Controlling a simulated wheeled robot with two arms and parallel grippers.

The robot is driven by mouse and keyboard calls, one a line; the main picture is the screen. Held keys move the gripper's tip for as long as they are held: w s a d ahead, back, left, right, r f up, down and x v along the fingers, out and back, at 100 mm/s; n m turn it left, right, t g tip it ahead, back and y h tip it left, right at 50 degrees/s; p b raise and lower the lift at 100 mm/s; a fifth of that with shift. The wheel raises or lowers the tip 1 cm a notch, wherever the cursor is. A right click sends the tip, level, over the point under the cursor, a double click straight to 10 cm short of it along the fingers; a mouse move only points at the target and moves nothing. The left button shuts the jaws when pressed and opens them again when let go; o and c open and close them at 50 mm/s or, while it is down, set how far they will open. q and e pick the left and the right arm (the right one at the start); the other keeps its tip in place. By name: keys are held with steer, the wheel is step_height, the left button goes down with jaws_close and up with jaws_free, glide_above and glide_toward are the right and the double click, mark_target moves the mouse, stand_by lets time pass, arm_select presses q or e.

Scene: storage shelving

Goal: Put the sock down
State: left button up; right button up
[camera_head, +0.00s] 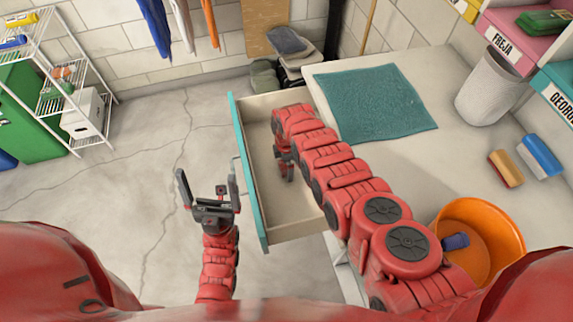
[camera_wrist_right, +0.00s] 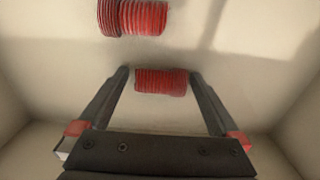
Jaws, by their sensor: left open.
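A red ribbed roll, which looks like a rolled sock (camera_wrist_right: 162,81), is in the right wrist view, between the tips of my right gripper (camera_wrist_right: 160,76). Narrow gaps show beside it, and the fingers are apart. It appears to lie on the drawer floor. Another red ribbed roll or pair (camera_wrist_right: 132,16) lies farther up in that view. In the head view, my right gripper (camera_head: 284,165) reaches down inside the open drawer (camera_head: 247,172), and my arm hides much of the interior. My left gripper (camera_head: 209,194) is open and empty, left of the drawer.
The counter (camera_head: 420,155) holds a teal cloth (camera_head: 372,102), an orange bucket (camera_head: 505,232) with a blue item inside, a white bin (camera_head: 490,85) and two small packs (camera_head: 540,157). A white wire rack (camera_head: 62,80) stands left. Floor between is clear.

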mark_target(286, 166)
steer(key=shift+r+p, duration=2)
steer(key=shift+r, duration=0.25)
step_height(286, 166, up, 2)
steer(key=shift+r, duration=0.55)
step_height(286, 166, up, 5)
steer(key=shift+f+b, duration=0.1)
steer(key=shift+b, duration=0.4)
